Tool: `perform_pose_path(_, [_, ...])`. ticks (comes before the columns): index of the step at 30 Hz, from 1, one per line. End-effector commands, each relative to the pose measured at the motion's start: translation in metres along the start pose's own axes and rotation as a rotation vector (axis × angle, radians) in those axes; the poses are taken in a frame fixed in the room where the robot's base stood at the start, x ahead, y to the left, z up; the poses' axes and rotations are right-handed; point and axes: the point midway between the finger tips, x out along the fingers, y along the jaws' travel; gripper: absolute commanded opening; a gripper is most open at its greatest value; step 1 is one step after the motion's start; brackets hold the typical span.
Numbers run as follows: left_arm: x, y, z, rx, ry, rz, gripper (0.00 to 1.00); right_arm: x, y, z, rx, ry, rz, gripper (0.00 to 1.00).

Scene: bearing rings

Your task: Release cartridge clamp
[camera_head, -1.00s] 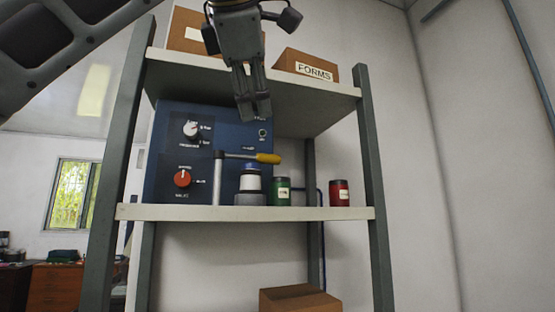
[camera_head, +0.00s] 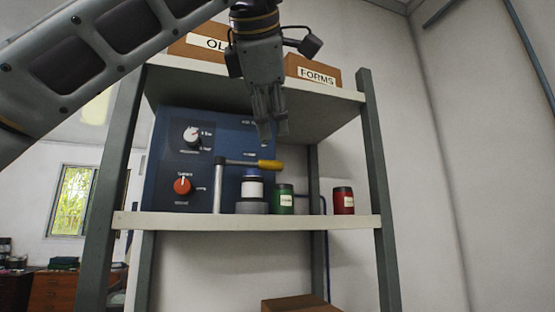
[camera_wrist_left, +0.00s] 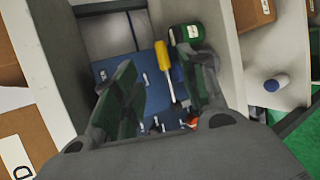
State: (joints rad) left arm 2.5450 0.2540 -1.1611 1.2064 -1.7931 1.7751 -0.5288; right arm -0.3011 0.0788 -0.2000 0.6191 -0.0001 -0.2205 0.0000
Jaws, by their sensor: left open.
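The clamp is an upright metal post (camera_head: 219,187) with a lever ending in a yellow handle (camera_head: 270,165), which points right. The handle also shows in the left wrist view (camera_wrist_left: 162,56). Under the lever a white cartridge with a blue top (camera_head: 252,188) stands upright on a grey round base (camera_head: 252,207). My left gripper (camera_head: 272,132) is open and empty, pointing down above the yellow handle in the head view. In the left wrist view the handle shows between its spread fingers (camera_wrist_left: 160,72), apparently beyond them. My right gripper is out of view.
A blue panel (camera_head: 172,155) with a white and a red knob (camera_head: 182,186) stands behind. A green can (camera_head: 283,198) and a red can (camera_head: 343,200) stand right of the base on the shelf (camera_head: 330,225). The upper shelf (camera_head: 340,95) holds labelled boxes (camera_head: 313,72).

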Motion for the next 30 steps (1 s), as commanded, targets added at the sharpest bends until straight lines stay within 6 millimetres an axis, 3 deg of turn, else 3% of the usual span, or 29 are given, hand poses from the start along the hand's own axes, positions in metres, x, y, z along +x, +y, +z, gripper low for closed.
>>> perform_pose_path(21, [0.094, 0.0, 0.0, 0.0, 0.001, -0.003, 0.42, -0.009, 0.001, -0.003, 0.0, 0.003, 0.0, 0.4])
perform_pose_path(30, [0.117, 0.0, 0.0, 0.0, 0.001, -0.001, 0.42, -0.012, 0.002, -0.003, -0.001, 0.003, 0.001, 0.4])
